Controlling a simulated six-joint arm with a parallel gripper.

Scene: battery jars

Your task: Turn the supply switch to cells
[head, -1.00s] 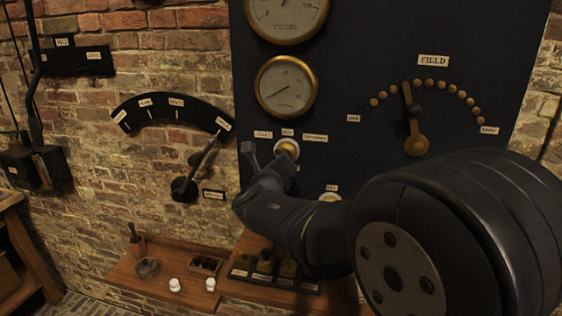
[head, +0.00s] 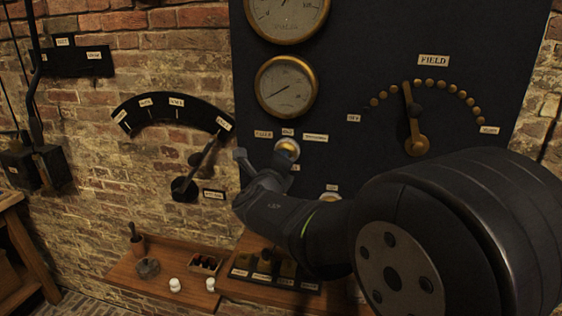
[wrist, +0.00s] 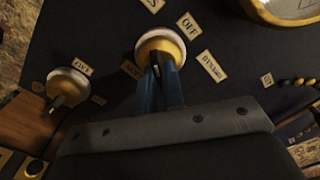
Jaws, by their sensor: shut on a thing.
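The supply switch (head: 287,149) is a round brass knob with a pale rim on the dark panel. It also shows in the wrist view (wrist: 161,45). Around its top are the labels CELLS (head: 264,134) at left, OFF (head: 288,132) in the middle and DYNAMO (head: 315,137) at right. My gripper (wrist: 157,66) is at the lower part of the knob, its two bluish fingers shut on the switch's dark handle. The fingers partly hide the handle, so I cannot tell which label it points to. In the head view my gripper (head: 278,165) reaches the knob from below.
A second brass knob (wrist: 68,85) is low at left in the wrist view. Gauges (head: 286,87) sit above the switch. The FIELD lever (head: 415,125) is to its right and a quadrant lever (head: 197,167) to its left. A wooden shelf (head: 130,272) is below.

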